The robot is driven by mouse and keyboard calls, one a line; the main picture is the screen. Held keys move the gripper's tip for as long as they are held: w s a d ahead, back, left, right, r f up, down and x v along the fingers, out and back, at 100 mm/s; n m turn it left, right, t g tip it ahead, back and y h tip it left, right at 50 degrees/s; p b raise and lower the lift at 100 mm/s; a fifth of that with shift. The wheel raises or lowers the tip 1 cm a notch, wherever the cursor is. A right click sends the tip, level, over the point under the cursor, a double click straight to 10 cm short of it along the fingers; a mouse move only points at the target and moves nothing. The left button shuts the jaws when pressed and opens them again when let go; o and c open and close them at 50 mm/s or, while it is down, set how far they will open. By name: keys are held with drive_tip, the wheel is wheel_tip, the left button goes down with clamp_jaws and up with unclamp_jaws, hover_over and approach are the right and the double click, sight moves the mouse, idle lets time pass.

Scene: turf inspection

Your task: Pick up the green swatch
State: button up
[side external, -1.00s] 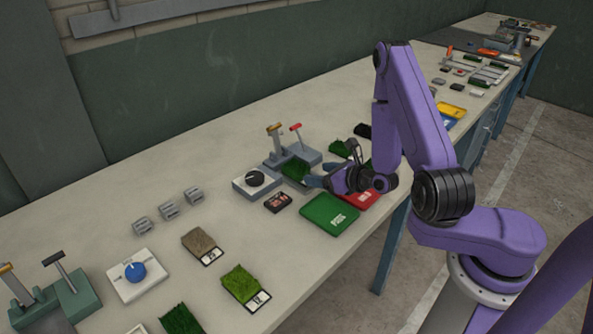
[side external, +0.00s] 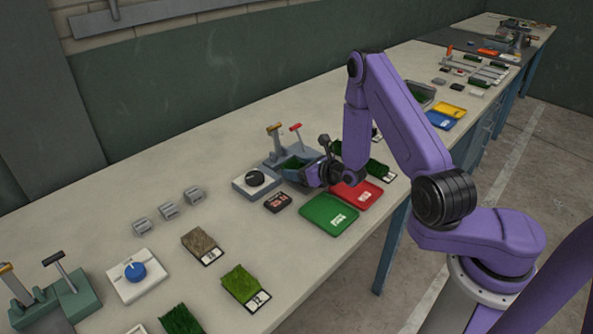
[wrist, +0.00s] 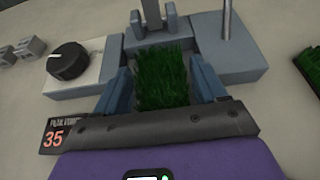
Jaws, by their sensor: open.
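A dark green grass swatch (side external: 291,163) sits in the grey fixture with two levers; it also shows in the wrist view (wrist: 162,85). My gripper (side external: 306,171) is open at this fixture. In the wrist view my gripper (wrist: 164,77) has one blue finger on each side of the swatch, with narrow gaps that I cannot judge exactly. The swatch's near end is hidden behind the gripper's dark housing. Other green swatches lie on the bench: one right of the red tray (side external: 379,169), a lighter one (side external: 242,285) and a dark one (side external: 181,320) at the front left.
Green (side external: 329,213) and red (side external: 358,192) trays lie in front. A brown swatch (side external: 202,244) lies left. Bench between knob box and brown swatch is clear.

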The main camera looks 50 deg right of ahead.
drive_tip(key=c, duration=0.8)
drive_tip(key=shift+r, duration=0.1)
